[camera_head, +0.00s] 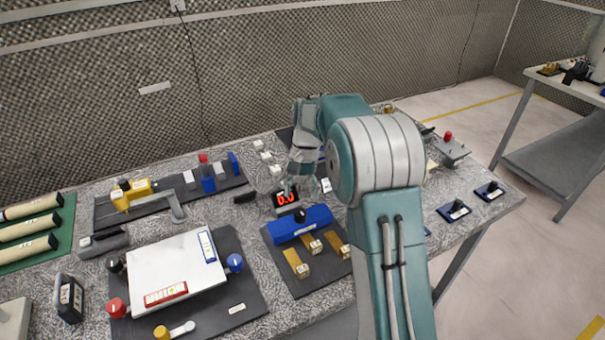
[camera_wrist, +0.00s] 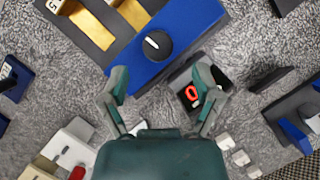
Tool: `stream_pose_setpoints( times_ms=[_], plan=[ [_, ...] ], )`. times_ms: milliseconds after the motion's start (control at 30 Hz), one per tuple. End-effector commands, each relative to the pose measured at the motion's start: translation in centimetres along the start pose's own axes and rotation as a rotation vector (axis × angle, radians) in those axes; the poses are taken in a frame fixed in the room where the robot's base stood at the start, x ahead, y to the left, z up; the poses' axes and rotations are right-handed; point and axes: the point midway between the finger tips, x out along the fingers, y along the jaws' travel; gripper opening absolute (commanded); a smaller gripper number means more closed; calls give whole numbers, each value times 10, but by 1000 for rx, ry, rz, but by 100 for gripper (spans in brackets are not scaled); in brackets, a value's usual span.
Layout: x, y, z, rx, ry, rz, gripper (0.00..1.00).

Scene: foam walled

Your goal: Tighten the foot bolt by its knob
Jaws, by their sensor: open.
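A round black knob with a white pointer line (camera_wrist: 157,45) sits on a blue block (camera_wrist: 185,27). I see no label naming it as the foot bolt. In the head view the blue block (camera_head: 318,222) stands on a dark base with the knob (camera_head: 300,215) on top. My gripper (camera_wrist: 162,80) is open and empty in the wrist view, its two fingers spread below the knob in the picture and apart from it. In the head view my gripper (camera_head: 290,184) is behind the block, above the red display.
Brass blocks (camera_head: 296,263) lie in front. A white plate (camera_head: 170,270) with coloured knobs around it is left. Small white blocks (camera_head: 265,156) stand behind.

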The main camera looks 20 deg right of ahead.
Motion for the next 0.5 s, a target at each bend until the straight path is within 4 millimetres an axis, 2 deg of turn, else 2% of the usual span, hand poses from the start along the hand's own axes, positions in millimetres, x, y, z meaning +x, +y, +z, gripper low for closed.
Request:
stream_pose_setpoints(
  times_ms=[33, 200, 333, 500],
  plan=[
    [-12, 0, -1, 0, 4, -2, 81],
    [-45, -1, -1, 0, 3, -1, 81],
    [-60, -1, -2, 0, 1, -1, 81],
    [-69, -1, -1, 0, 0, 0, 81]
  ],
)
